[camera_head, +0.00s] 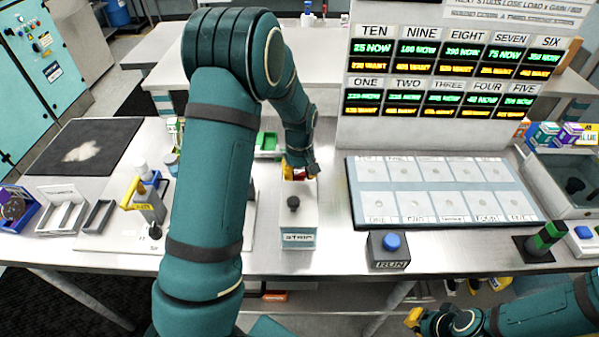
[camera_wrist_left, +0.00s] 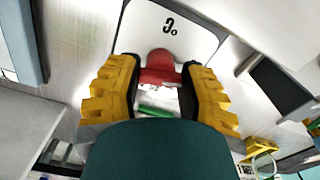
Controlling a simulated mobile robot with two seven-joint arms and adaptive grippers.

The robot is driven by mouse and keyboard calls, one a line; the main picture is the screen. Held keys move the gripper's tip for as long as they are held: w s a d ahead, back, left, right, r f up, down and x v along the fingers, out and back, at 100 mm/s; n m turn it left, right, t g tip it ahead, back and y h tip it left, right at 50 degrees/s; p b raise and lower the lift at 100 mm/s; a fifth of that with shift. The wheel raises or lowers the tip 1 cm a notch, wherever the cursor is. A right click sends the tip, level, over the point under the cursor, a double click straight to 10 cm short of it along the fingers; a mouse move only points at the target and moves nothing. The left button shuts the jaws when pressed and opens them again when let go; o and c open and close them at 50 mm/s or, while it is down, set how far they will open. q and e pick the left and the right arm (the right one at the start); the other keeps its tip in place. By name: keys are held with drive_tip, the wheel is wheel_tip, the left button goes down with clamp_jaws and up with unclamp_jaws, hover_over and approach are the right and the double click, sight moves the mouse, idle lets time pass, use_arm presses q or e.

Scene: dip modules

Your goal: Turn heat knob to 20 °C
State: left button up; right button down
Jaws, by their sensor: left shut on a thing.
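My left gripper (camera_head: 298,173) is at the back end of the box labelled STRIP (camera_head: 298,240), on the bench in the middle of the head view. In the left wrist view its yellow fingers with dark pads (camera_wrist_left: 160,74) are closed around the red heat knob (camera_wrist_left: 160,62). The knob lies in front of a white plate (camera_wrist_left: 195,33) with an upside-down °C mark. The dial reading cannot be made out. My right gripper (camera_head: 416,319) is low at the bottom of the head view, away from the box; its jaws are unclear.
A black knob (camera_head: 293,203) stands on the STRIP box. A RUN button box (camera_head: 388,250) and a tray of numbered cells (camera_head: 350,190) are to the right. A display board (camera_head: 440,135) stands behind. Bottles and small trays (camera_head: 66,212) are at left.

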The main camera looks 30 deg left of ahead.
idle(0.4)
use_arm(q)
drive_tip(key=o, duration=1.2)
wheel_tip(320, 180, up, 12)
drive_tip(key=shift+f, duration=0.1)
